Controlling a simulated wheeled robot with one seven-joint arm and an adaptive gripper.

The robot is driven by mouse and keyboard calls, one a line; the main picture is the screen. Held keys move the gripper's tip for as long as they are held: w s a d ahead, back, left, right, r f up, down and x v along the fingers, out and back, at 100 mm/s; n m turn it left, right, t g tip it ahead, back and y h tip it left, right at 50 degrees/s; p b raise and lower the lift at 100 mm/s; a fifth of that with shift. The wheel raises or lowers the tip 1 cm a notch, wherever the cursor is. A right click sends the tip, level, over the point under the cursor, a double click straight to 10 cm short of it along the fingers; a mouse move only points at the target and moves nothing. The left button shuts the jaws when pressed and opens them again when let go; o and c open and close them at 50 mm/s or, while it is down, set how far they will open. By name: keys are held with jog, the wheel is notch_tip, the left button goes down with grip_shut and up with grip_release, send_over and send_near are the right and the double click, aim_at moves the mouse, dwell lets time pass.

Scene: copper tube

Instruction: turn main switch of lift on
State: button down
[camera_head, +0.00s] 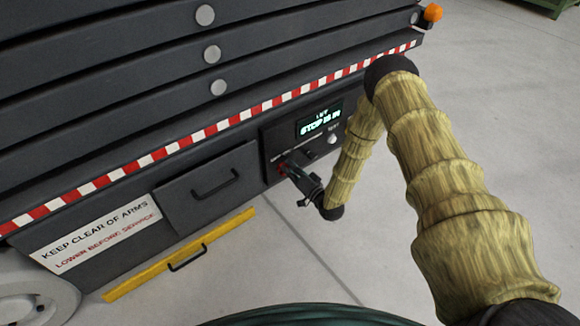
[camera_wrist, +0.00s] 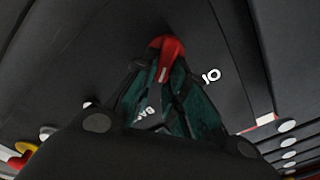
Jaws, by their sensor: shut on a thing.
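The main switch is a small red handle with a white line on it, on the dark control panel (camera_head: 269,146) of the lift. In the wrist view the red switch (camera_wrist: 167,48) sits between the tips of my gripper's fingers, and in the head view a bit of its red (camera_head: 282,168) shows at the fingertips. My gripper (camera_head: 288,169) is shut on the switch. The fingers hide part of the handle and other lettering.
A lit display (camera_head: 319,118) with green text and a pale round button (camera_head: 332,139) are above my gripper. A drawer with a black handle (camera_head: 215,185) is to the left. A yellow bar (camera_head: 180,256) with a black handle lies below. Grey floor is open to the right.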

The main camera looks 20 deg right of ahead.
jog(key=shift+d+f+m, duration=0.15)
jog(key=shift+m, duration=0.65)
jog(key=c, duration=1.4)
grip_release()
jog(key=shift+c, duration=0.2)
jog(key=v, duration=1.2)
